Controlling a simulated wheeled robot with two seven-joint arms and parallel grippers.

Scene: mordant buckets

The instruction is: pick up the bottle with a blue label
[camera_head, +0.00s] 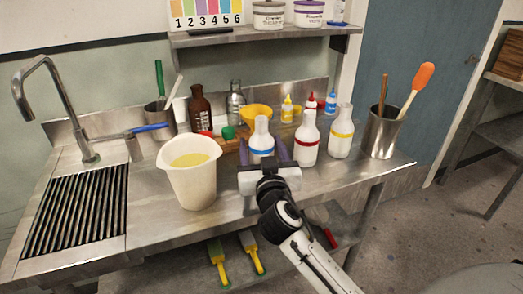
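The bottle with a blue label (261,137) is white with a narrow neck and a blue band. It stands upright on the steel counter (240,195) near the middle of the view. My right gripper (264,153) comes from the front, with one finger on each side of the bottle. The fingers look spread wider than the bottle, with a small gap on the right side. The gripper's body hides the bottle's base. My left gripper is not in view.
White bottles with red (306,139) and yellow (341,132) bands stand to the right. A cream bucket of yellow liquid (192,180) stands close on the left. A yellow funnel (254,112) and small dropper bottles are behind. A steel pot (381,135) stands at the right.

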